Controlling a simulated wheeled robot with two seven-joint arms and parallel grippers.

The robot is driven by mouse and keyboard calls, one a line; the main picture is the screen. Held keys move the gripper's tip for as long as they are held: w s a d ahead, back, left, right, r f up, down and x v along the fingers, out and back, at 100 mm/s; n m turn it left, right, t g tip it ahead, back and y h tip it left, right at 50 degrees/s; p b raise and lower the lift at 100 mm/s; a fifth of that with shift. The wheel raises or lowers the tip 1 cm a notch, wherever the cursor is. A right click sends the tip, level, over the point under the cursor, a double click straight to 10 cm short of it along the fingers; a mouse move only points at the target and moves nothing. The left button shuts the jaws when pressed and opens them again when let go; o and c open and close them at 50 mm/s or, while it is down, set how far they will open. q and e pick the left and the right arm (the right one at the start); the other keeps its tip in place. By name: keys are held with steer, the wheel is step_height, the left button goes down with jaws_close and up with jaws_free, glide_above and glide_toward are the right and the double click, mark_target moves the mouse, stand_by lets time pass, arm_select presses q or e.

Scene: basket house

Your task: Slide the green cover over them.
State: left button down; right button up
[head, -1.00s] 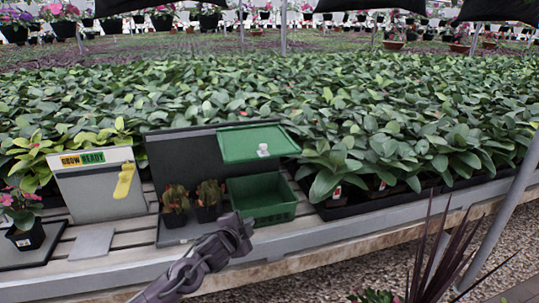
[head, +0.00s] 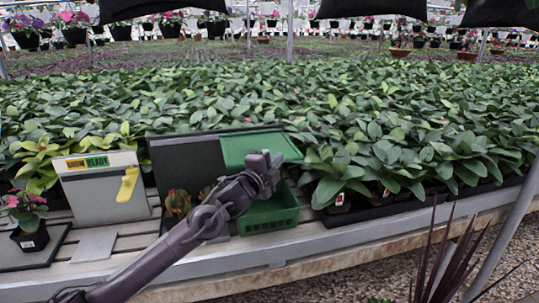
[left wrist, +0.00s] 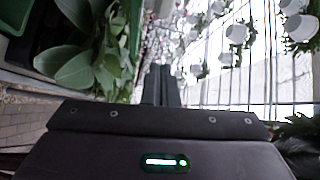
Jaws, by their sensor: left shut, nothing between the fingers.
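The green cover (head: 240,149) lies at the right side of the dark upright panel (head: 185,160), above the green bin (head: 262,224). Its white knob is hidden behind my left gripper. The potted plants (head: 178,205) stand left of the bin, partly covered by my arm. My left gripper (head: 268,162) is shut and empty, in front of the cover's lower part; I cannot tell whether it touches the cover. In the left wrist view its closed fingers (left wrist: 161,86) show with nothing between them. My right gripper is out of view.
A grey box with a yellow handle and a "READY" label (head: 103,186) stands at the left. A pink-flowered pot (head: 30,235) is at the far left. Dense leafy plants (head: 400,130) fill the area behind and right.

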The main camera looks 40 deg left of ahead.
arm_select(q)
steer(key=shift+w+a+f+p, duration=0.15)
steer(key=shift+w+a+p, duration=0.35)
steer(key=shift+a, duration=0.45)
steer(key=shift+w+a+f+p, duration=0.15)
steer(key=shift+w+a+p, duration=0.15)
steer(key=shift+w+a, duration=0.5)
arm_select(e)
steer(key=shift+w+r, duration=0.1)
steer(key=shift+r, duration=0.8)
arm_select(q)
steer(key=shift+s+a, duration=0.15)
steer(key=shift+s, duration=0.1)
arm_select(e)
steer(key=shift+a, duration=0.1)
